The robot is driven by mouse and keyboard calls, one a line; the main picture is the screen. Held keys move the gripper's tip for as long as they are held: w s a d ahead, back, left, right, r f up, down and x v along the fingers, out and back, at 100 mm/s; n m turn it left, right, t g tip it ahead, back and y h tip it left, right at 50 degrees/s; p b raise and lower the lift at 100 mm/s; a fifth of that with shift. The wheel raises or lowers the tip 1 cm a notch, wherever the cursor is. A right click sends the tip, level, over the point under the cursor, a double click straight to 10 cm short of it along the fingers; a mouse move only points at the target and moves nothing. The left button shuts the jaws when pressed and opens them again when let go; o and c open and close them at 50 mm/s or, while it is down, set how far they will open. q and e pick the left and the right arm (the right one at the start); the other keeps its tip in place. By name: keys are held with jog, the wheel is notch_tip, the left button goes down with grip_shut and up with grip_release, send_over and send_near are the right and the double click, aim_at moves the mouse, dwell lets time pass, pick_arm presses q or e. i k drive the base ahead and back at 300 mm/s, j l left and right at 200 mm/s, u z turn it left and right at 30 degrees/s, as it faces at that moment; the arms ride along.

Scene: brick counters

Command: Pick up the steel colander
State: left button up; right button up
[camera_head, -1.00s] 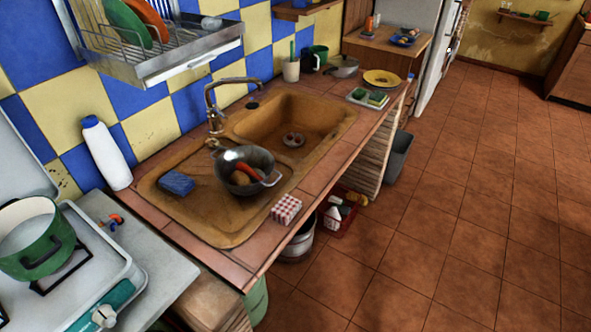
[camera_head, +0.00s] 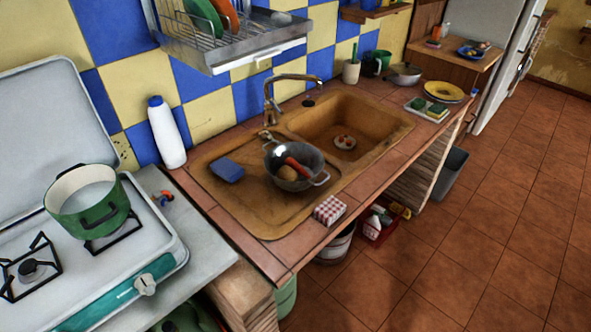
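The steel colander (camera_head: 290,181) is a grey metal bowl with side handles. It sits on the drainboard part of the brown sink (camera_head: 235,212), left of the basin. It holds an orange, carrot-like item (camera_head: 297,167) and a round tan item (camera_head: 287,173). Neither of my grippers is in view.
A blue sponge (camera_head: 227,169) lies left of the colander, and a red-checked box (camera_head: 329,210) stands near the counter's front edge. The faucet (camera_head: 272,100) rises behind. A dish rack (camera_head: 232,38) hangs above. A green pot (camera_head: 88,203) is on the stove at left. Floor at right is clear.

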aim_at(304, 183)
jog(key=l+u, duration=0.1)
jog(key=u, duration=0.75)
jog(key=l+u, duration=0.4)
jog(key=l, duration=0.3)
jog(key=l+u, duration=0.4)
jog(key=l, duration=0.3)
jog(key=k+l+u, duration=0.1)
jog(key=l+u, duration=0.3)
jog(key=l, duration=0.25)
